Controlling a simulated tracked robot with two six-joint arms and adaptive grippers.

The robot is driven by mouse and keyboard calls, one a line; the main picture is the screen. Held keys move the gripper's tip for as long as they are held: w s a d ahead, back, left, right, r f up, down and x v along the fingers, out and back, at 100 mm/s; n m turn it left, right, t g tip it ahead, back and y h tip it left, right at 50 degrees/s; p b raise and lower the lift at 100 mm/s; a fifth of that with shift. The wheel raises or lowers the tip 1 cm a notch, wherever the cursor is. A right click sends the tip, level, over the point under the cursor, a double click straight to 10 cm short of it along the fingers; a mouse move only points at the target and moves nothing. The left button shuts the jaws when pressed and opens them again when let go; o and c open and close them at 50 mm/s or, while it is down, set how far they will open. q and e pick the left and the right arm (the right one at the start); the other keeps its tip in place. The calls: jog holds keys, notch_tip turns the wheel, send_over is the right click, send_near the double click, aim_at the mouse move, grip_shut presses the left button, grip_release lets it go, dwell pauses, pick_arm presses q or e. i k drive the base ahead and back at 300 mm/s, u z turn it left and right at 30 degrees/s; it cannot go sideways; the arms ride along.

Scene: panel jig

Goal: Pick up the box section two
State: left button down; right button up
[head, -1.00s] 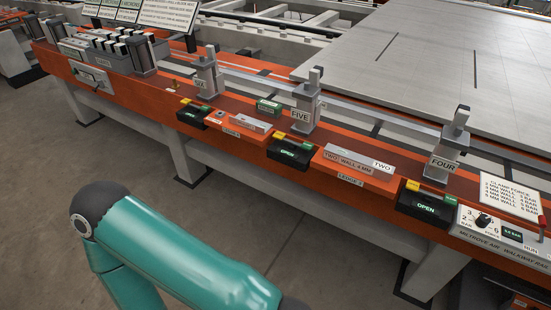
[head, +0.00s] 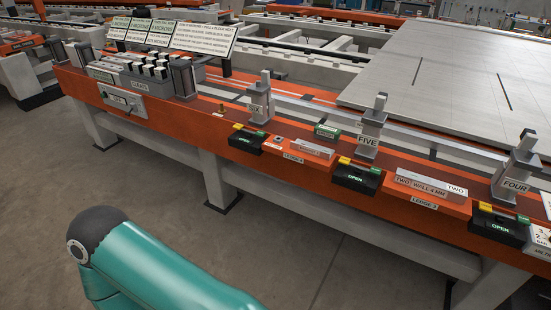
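The box section two (head: 431,183) is a short pale grey bar labelled "TWO" and "WALL 4 MM". It lies on an orange ledge (head: 412,204) marked "LEDGE 2", between the clamp posts FIVE (head: 369,138) and FOUR (head: 514,179). Nothing touches it from above. A teal arm link of mine shows at the lower left, well short of the bench. Neither of my grippers is in the picture.
Black boxes reading "OPEN" (head: 357,177) sit along the bench front. Post SIX (head: 260,105) and another grey bar (head: 313,149) are further left. A rack of grey blocks (head: 150,75) stands at the left end. The floor before the bench is clear.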

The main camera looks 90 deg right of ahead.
aim_at(456, 195)
jog(key=u, duration=0.3)
jog(key=i, duration=0.2)
jog(key=z, duration=2.7)
jog(key=i, duration=0.1)
jog(key=z, duration=1)
jog(key=k, duration=0.55)
jog(key=z, duration=0.35)
jog(key=i, duration=1.55)
jog(key=u, duration=0.4)
